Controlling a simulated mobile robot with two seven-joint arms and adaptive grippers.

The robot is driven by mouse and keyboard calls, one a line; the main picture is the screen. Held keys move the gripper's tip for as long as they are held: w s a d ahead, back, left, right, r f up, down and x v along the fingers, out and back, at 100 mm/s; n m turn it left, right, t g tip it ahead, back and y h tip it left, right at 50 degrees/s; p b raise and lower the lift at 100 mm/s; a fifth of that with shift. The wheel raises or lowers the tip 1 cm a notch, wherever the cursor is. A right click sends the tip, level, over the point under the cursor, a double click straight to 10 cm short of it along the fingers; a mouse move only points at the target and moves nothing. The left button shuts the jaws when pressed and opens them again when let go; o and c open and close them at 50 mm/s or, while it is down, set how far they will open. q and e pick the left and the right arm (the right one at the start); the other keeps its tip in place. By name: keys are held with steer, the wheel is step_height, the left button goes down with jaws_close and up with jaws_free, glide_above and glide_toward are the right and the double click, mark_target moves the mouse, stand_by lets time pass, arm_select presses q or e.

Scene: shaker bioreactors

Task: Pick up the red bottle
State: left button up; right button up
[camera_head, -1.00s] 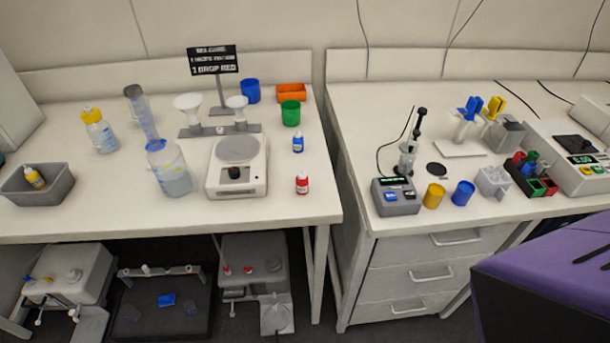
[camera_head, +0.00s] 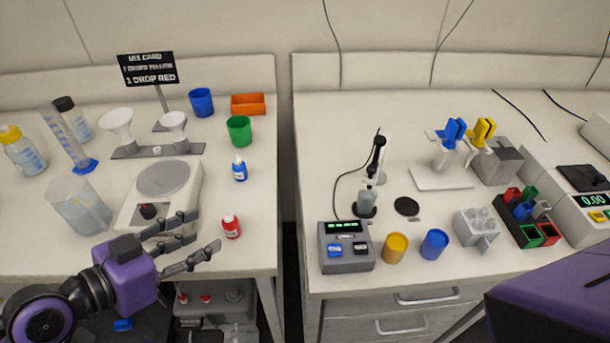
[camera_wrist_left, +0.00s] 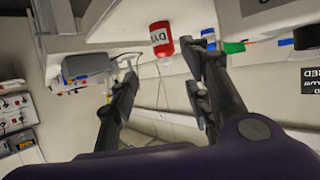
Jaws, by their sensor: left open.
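The red bottle (camera_head: 231,228) with a white cap stands upright near the front right edge of the left bench. It also shows in the left wrist view (camera_wrist_left: 161,40), at the top middle, with its label readable in part. My left gripper (camera_head: 207,232) is open and empty, with its fingers pointing right toward the red bottle, a short way to its left. In the left wrist view the two fingers (camera_wrist_left: 165,72) are spread apart, and the red bottle shows beyond the tips, between them. The right gripper does not show.
A blue-labelled bottle (camera_head: 239,169) stands behind the red bottle. A stirrer plate (camera_head: 165,195) lies just behind my left fingers, with a beaker (camera_head: 80,207) to its left. A green cup (camera_head: 239,130) is farther back. A gap separates the two benches on the right.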

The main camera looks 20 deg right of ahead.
mark_target(225, 226)
arm_select(q)
steer(key=x, duration=0.4)
steer(key=p+x, duration=0.1)
steer(key=x, duration=0.1)
steer(key=shift+w+f, duration=0.35)
steer(key=shift+f, duration=0.1)
steer(key=c, duration=1)
